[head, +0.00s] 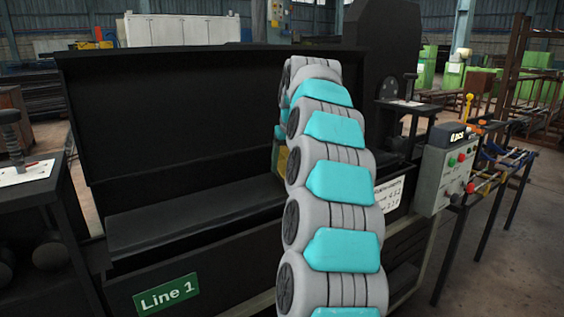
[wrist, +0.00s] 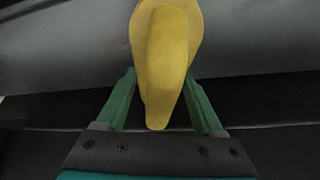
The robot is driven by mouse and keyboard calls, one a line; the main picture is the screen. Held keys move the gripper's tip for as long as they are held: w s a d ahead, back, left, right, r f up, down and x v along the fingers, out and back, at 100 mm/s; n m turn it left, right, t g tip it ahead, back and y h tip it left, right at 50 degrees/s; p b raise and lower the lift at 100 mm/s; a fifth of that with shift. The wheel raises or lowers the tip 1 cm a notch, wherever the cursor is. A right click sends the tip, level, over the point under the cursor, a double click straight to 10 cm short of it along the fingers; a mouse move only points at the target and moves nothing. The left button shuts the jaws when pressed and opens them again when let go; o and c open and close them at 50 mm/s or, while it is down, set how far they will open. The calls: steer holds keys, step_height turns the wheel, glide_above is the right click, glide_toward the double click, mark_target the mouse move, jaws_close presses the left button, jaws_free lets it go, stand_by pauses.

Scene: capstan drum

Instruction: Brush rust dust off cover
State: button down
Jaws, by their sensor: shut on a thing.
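My gripper (wrist: 160,95) shows in the wrist view as two green fingers, one on each side of a yellow handle (wrist: 166,60), and is shut on it. The handle is wide at the top and tapers toward the palm. No bristles show, so I cannot tell its working end. Behind it is a smooth grey surface (wrist: 70,55), perhaps the cover; I cannot make out rust dust on it. In the head view my grey and teal arm reaches over the black machine (head: 180,130) and hides the gripper. A small yellow patch (head: 282,158) shows beside the arm.
The black machine has a tall back panel, a dark ledge (head: 190,215) and a green "Line 1" sign (head: 166,294). A grey control box (head: 445,172) with buttons stands at the right. A dark bench (head: 35,190) is at the left. Open floor lies at the lower right.

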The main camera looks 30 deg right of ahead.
steer(key=shift+d+f+p, duration=0.15)
steer(key=shift+d, duration=1.05)
steer(key=shift+d+f+p, duration=0.1)
steer(key=shift+d+p, duration=0.05)
steer(key=shift+d, duration=1)
steer(key=shift+w+d+r, duration=0.1)
steer(key=shift+d+r, duration=0.05)
steer(key=shift+d, duration=1.2)
steer(key=shift+d+r, duration=0.1)
steer(key=shift+r, duration=0.05)
steer(key=shift+a+b, duration=0.6)
steer(key=shift+a, duration=0.3)
steer(key=shift+a+b, duration=0.5)
steer(key=shift+a, duration=0.6)
steer(key=shift+a+f+b, duration=0.25)
steer(key=shift+a+b, duration=0.25)
steer(key=shift+a, duration=0.4)
steer(key=shift+a+b, duration=0.65)
steer(key=shift+a, duration=1.3)
steer(key=shift+s+a+r+b, duration=0.15)
steer(key=shift+a+b, duration=0.1)
steer(key=shift+a, duration=1.25)
steer(key=shift+s+a+r+b, duration=0.1)
steer(key=shift+a+b, duration=0.15)
steer(key=shift+a, duration=1.25)
